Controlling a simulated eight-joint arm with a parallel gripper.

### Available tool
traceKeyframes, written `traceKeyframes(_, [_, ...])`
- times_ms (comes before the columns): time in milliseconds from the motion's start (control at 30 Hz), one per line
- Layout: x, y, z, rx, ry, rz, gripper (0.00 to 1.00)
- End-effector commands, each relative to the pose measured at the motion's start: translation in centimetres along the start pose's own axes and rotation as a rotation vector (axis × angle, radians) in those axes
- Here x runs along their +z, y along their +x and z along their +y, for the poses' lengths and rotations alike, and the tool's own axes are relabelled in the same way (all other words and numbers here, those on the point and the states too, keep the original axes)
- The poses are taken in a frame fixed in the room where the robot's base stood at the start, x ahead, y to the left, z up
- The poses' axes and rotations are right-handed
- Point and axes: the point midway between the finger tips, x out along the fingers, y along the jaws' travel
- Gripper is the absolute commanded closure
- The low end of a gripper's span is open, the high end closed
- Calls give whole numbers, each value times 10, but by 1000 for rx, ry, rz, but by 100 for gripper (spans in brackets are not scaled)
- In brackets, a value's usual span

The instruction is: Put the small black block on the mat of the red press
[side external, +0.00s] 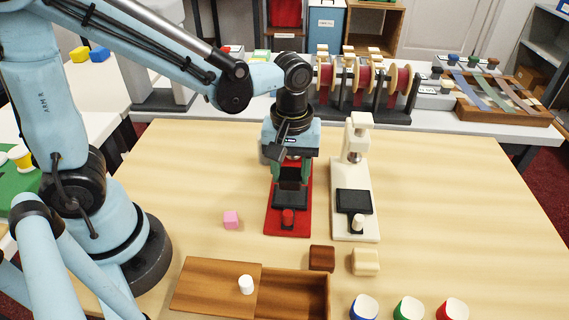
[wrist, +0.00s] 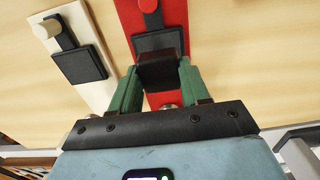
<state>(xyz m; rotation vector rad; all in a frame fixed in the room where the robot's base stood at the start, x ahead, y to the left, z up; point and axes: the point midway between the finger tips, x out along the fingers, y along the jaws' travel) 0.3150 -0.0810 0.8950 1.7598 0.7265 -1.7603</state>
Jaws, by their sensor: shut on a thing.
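My gripper (side external: 292,178) points down over the red press (side external: 274,222), with its green fingers shut on the small black block (wrist: 158,74). In the wrist view the block sits between the fingers (wrist: 157,82), just in front of the black mat (wrist: 158,41) and partly overlapping it. In the side view the block looks dark between the fingers, and the gripper hides the upper part of the press. I cannot tell whether the block touches the mat. The press's red knob (side external: 288,217) stands at its near end.
A cream press (side external: 342,225) with a black mat stands close on the right. A wooden box (side external: 293,297) with a white-knobbed lid is in front.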

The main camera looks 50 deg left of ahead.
Motion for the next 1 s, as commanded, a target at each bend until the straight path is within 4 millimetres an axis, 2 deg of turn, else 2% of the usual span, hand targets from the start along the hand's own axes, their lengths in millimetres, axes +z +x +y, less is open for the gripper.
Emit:
traceKeyframes(233, [0,27,0,0,-1,2,84])
traceKeyframes(700, [0,34,0,0,-2,2,84])
traceKeyframes(733, [0,34,0,0,-2,2,53])
traceKeyframes(900, [0,34,0,0,-2,2,29])
traceKeyframes(1000, [0,34,0,0,-2,2,29])
